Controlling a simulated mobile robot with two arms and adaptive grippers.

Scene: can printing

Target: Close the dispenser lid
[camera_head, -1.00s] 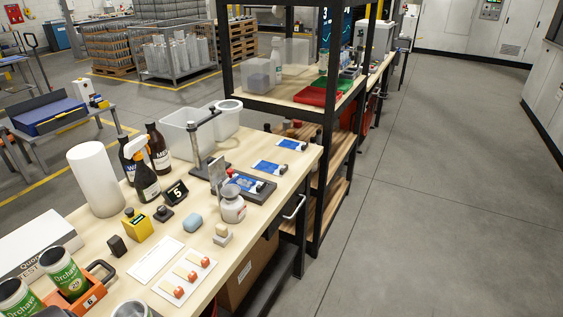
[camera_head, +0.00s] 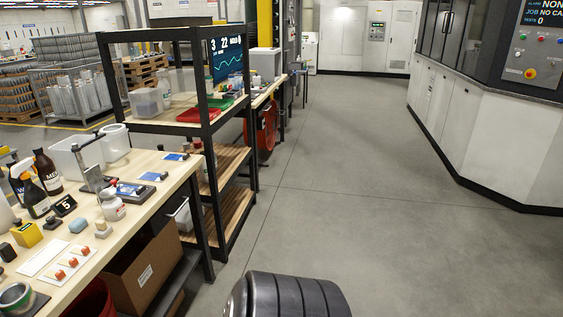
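I cannot pick out a dispenser or its open lid for certain. The workbench (camera_head: 150,222) at the left holds a small white labelled jar (camera_head: 112,208) beside a dark tray with a blue packet. A white tub (camera_head: 116,143) stands at its back next to a clear bin (camera_head: 76,158). Two dark bottles, one with a spray head (camera_head: 36,200), stand at the left edge. Neither gripper shows in view. A dark, ribbed, rounded part at the bottom centre seems to be mine.
A black-framed shelf (camera_head: 178,127) with a red tray (camera_head: 196,115) stands beyond the bench. A cardboard box (camera_head: 145,270) sits under the bench. The grey floor (camera_head: 350,200) at centre and right is open, bounded by white cabinets (camera_head: 490,145) with a control panel.

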